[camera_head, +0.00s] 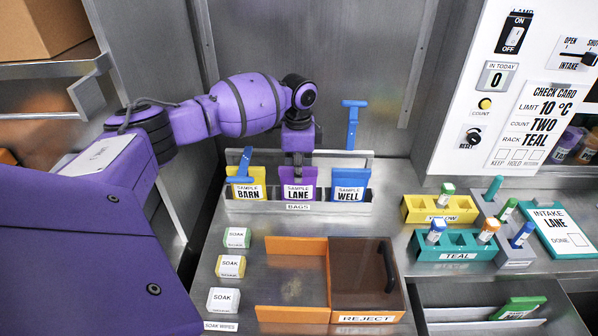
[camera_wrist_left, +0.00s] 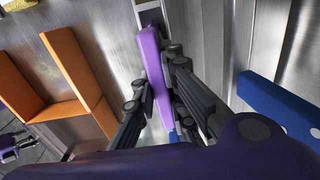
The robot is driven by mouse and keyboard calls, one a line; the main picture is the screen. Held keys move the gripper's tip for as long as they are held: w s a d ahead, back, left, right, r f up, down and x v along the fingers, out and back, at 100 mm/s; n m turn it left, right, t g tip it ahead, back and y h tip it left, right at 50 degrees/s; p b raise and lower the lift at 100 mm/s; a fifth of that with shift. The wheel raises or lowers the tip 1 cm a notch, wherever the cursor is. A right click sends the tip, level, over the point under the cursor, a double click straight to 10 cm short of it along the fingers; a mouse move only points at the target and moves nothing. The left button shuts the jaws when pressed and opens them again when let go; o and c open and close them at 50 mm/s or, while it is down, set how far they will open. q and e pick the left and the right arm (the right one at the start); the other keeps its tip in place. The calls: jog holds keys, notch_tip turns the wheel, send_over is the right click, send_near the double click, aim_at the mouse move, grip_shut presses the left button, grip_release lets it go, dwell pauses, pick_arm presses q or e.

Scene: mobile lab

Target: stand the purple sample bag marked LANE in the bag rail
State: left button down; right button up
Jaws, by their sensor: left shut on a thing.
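The purple sample bag marked LANE (camera_head: 297,191) stands upright in the middle of the bag rail (camera_head: 260,208), between the yellow BARN bag (camera_head: 247,189) and the blue WELL bag (camera_head: 349,190). Its lower edge is at the rail's front wall, which hides whether it is fully seated. My left gripper (camera_head: 297,160) is above it, pointing down, shut on its top part. In the left wrist view the purple bag (camera_wrist_left: 153,65) shows edge-on between the dark fingers of the left gripper (camera_wrist_left: 160,100).
An orange reject bin (camera_head: 290,312) with a brown lid lies in front of the rail. Several soak wipes (camera_head: 230,266) sit to its left. Yellow (camera_head: 420,209) and teal (camera_head: 425,247) tube racks stand at right. A metal wall (camera_head: 300,40) is close behind.

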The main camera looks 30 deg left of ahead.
pick_arm(q)
jog(key=shift+f, duration=0.2)
jog(key=c, duration=1.8)
grip_release()
notch_tip(320, 180, up, 12)
jog(key=shift+r, duration=0.2)
